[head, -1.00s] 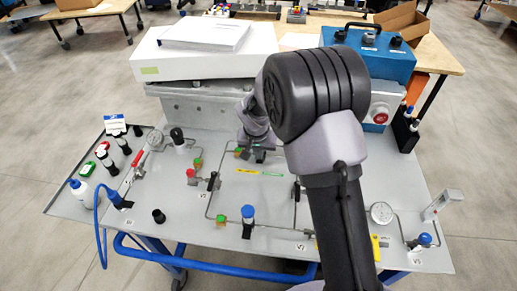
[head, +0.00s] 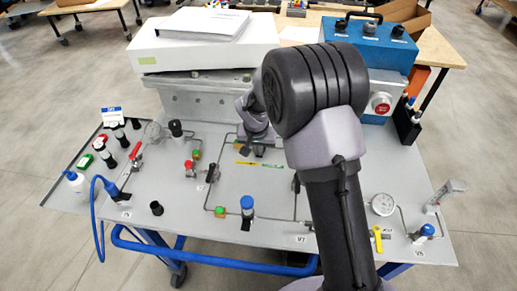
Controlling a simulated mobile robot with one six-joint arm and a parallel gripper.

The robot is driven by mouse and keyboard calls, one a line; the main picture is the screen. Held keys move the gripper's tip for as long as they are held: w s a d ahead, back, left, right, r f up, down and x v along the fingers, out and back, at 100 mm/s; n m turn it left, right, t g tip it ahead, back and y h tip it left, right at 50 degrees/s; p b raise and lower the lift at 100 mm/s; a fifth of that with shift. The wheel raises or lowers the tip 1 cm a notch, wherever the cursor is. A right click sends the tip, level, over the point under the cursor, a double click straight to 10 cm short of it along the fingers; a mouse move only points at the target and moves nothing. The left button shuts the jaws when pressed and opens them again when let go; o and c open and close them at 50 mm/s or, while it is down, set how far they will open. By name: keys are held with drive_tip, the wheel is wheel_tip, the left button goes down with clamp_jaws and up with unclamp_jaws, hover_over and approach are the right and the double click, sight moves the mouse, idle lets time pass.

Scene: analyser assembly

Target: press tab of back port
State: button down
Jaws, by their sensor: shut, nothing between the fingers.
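My gripper (head: 258,151) is small and dark in the head view, pointing down at the back middle of the grey panel (head: 270,215). It looks shut and empty. The back port's tab is not clearly visible; the gripper and wrist cover that spot, and I cannot tell whether the fingertips touch it. Two similar fittings with green tabs show elsewhere, one at the left (head: 196,155) and one at the front (head: 220,211). My arm covers the panel right of the gripper.
A blue-capped valve (head: 247,204) and a red-knobbed valve (head: 190,168) stand on the panel among thin pipes. A white box (head: 205,58) and a blue case (head: 365,50) stand behind. A gauge (head: 383,205) and yellow handle (head: 377,238) are at the right.

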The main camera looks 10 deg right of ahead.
wheel_tip(320, 180, up, 4)
drive_tip(key=p, duration=0.3)
drive_tip(key=shift+r, duration=0.25)
drive_tip(key=p+v, duration=0.3)
drive_tip(key=v, duration=0.6)
drive_tip(key=shift+r, duration=0.35)
drive_tip(key=shift+s+a, duration=0.1)
